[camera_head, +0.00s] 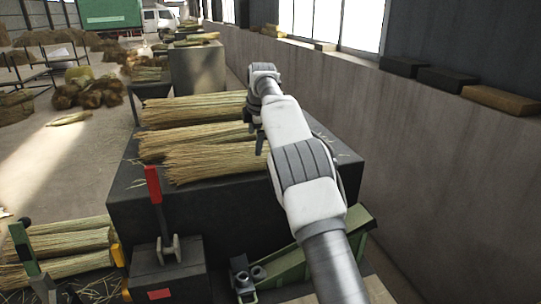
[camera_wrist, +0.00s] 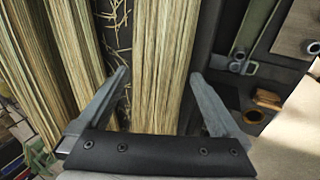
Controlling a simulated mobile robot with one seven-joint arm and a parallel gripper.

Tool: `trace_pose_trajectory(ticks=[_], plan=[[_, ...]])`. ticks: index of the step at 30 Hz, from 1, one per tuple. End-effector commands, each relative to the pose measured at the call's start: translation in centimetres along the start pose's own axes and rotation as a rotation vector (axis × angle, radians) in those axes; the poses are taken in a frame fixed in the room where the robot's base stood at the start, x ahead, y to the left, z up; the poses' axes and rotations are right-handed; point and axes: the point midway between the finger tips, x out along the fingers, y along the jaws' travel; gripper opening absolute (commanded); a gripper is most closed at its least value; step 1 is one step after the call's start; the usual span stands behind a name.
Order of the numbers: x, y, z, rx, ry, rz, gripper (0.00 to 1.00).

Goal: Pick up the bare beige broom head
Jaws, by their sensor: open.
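Several bare beige broom heads of long straight bristles lie side by side on a dark block (camera_head: 140,208) in the head view. The front one (camera_head: 212,162) is nearest my gripper (camera_head: 259,142), which hangs over the right ends of the bundles. In the wrist view my gripper (camera_wrist: 160,76) is open. One beige broom head (camera_wrist: 161,50) lies between its two fingers, with a finger on each side. I cannot tell whether the fingers touch it. Another beige broom head (camera_wrist: 65,60) lies to the left, across a dark gap with loose straws.
A wall (camera_head: 430,150) runs along the right. A red-handled lever (camera_head: 153,184) and a green machine part (camera_head: 290,262) stand before the block. More bundles (camera_head: 75,240) lie at lower left. Open floor (camera_head: 65,165) is at left.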

Motion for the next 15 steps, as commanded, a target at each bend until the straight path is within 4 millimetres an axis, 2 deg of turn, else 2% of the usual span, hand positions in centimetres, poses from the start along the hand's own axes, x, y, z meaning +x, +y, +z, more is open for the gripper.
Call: trace_pose_trajectory(ticks=[10,15], plan=[[4.4,-0.2,0.5,0.0,0.0,-0.004,1.0],[5.0,-0.2,0.5,0.0,-0.001,-0.001,1.0]])
